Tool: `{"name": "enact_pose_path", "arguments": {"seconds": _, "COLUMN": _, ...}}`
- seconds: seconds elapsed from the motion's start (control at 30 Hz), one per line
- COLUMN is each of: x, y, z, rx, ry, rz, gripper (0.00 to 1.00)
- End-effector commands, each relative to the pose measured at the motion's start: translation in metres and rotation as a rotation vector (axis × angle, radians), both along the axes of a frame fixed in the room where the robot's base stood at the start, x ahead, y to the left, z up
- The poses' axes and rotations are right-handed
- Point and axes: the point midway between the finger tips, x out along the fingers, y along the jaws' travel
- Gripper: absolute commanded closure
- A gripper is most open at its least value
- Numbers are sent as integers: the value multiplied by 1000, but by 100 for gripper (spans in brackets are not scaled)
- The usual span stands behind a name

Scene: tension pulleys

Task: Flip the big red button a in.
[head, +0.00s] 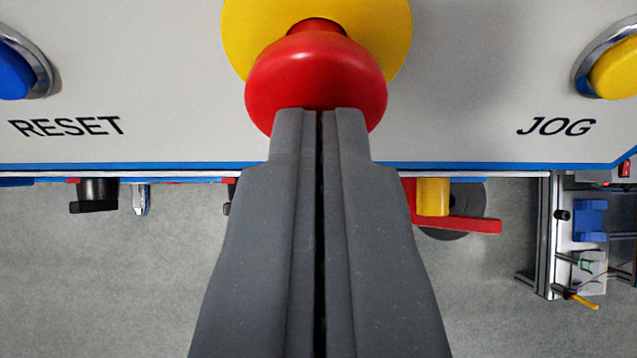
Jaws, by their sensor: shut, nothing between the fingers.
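The big red button (316,72) is a mushroom head on a yellow round plate (240,30), mounted on a light grey panel. My gripper (320,112) is shut and empty, pointing at the button from below in the picture. Its fingertips overlap the lower part of the red head. I cannot tell for sure whether they touch it. The fingers hide the button's lower edge.
A blue button (14,72) above the word RESET is at the left, and a yellow button (615,68) above JOG is at the right. Below the panel's blue edge are black knobs (97,194), a red-handled switch (465,225), and a metal frame (545,235) at the right.

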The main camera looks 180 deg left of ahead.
Motion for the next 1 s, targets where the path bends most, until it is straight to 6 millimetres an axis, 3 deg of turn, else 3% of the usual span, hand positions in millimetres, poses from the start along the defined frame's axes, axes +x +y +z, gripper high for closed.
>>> {"name": "enact_pose_path", "arguments": {"seconds": 0.7, "x": -74, "y": 1, "z": 88, "rx": 0, "ry": -13, "rz": 1, "gripper": 100}}
{"name": "enact_pose_path", "arguments": {"seconds": 1.0, "x": -83, "y": 0, "z": 98, "rx": -1, "ry": -8, "rz": 1, "gripper": 100}}
